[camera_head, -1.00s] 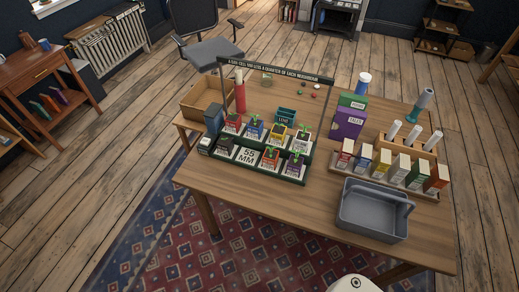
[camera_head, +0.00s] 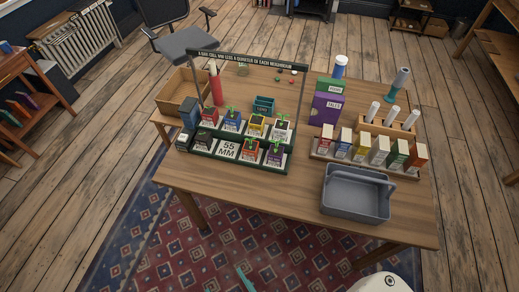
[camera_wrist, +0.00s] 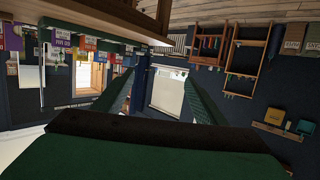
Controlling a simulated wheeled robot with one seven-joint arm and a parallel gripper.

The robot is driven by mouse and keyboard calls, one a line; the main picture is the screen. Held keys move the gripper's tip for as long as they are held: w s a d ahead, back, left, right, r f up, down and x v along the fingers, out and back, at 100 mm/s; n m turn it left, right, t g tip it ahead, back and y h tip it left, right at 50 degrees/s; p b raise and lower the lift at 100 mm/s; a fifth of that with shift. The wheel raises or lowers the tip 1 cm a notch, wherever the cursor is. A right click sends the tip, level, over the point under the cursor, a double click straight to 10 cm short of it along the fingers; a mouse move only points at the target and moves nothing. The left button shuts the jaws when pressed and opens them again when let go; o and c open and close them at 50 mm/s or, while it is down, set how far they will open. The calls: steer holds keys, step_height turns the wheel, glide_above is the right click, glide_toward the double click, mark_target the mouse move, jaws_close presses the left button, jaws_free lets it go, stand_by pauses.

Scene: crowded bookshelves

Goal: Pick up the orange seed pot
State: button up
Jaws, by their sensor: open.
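The orange seed pot (camera_head: 250,150) stands upright in the front row of the dark green tiered stand (camera_head: 213,158) on the table, with a green sprout on top. It sits between the "55 MM" card (camera_head: 228,149) and a purple pot (camera_head: 274,155). Behind it stand red (camera_head: 208,116), blue (camera_head: 232,121) and yellow (camera_head: 256,126) pots. My gripper (camera_wrist: 167,72) is open in the wrist view, its two green fingers apart with nothing between them. A teal sliver (camera_head: 245,279) at the head view's bottom edge may be a fingertip, well apart from the pot.
A sign frame (camera_head: 252,61) arches over the stand. A grey caddy (camera_head: 355,195) and a rack of seed boxes (camera_head: 365,172) stand to the right, a purple box (camera_head: 326,108) behind. A wooden crate (camera_head: 184,91) is at back left. The table front (camera_head: 255,193) is clear.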

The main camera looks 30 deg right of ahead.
mark_target(250, 146)
steer(key=w+d+f+m+g+h, duration=0.1)
steer(key=w+d+f, duration=0.15)
steer(key=w, duration=0.25)
steer(key=w+d+f+h, duration=0.1)
steer(key=w+f, duration=0.2)
steer(key=w, duration=0.2)
steer(key=w+d+m+g+h, duration=0.1)
steer(key=w+d, duration=0.3)
steer(key=w, duration=0.1)
steer(key=w+d+r+m+g+h, duration=0.1)
steer(key=w+d+m+h, duration=0.1)
steer(key=w+d, duration=0.2)
steer(key=w+d+m+g+h, duration=0.1)
steer(key=w+d, duration=0.3)
steer(key=w, duration=0.3)
steer(key=shift+r+m, duration=0.15)
steer(key=shift+m, duration=0.15)
steer(key=w+d+r+m+g+h, duration=0.3)
steer(key=w+d+r+m, duration=0.15)
steer(key=d+r, duration=0.2)
steer(key=shift+x, duration=6.1)
steer(key=shift+r, duration=0.1)
